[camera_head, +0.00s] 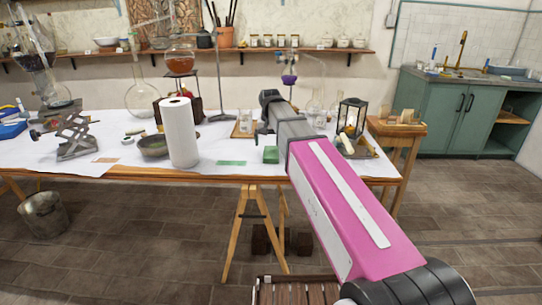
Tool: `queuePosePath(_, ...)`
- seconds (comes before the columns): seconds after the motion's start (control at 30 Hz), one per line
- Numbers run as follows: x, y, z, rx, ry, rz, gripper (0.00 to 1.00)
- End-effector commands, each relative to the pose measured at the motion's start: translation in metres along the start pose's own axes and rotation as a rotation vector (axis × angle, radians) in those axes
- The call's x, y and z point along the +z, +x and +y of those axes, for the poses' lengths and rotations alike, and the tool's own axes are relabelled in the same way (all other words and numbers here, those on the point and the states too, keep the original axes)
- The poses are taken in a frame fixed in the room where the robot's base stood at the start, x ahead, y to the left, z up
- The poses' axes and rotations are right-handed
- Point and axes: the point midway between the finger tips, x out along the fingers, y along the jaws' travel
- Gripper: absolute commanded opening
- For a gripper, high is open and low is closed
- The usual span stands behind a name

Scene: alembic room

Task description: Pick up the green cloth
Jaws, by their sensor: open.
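A small green block-like piece (270,155), possibly a folded cloth, lies near the front edge of the white-covered table. A flat green rectangle (231,163) lies just left of it; I cannot tell whether it is cloth or card. Another small green patch (505,76) shows on the sink counter at the far right, too small to make out. My gripper (262,114) is open at the end of my pink and grey arm, over the table beyond the green block. Its fingertips are partly hidden by the arm, and I see nothing held.
A paper towel roll (179,133) and a dark bowl (153,146) stand left of the green pieces. A lantern (351,118) stands right of my arm. Glass flasks and metal stands crowd the table's back. A metal bucket (43,213) is on the floor at left.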

Motion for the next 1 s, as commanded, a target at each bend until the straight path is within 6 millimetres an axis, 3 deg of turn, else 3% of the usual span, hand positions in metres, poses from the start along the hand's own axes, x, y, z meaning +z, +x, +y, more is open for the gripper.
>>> queuePosePath(0.4, 0.004, 0.045, 0.004, 0.000, 0.000, -0.002, 1.00)
queuePosePath(0.7, 0.004, 0.050, 0.004, 0.000, 0.000, 0.000, 1.00)
queuePosePath(0.87, 0.004, 0.050, 0.004, 0.000, 0.000, 0.000, 0.49)
queuePosePath(1.0, 0.004, 0.050, 0.004, 0.000, 0.000, 0.000, 0.49)
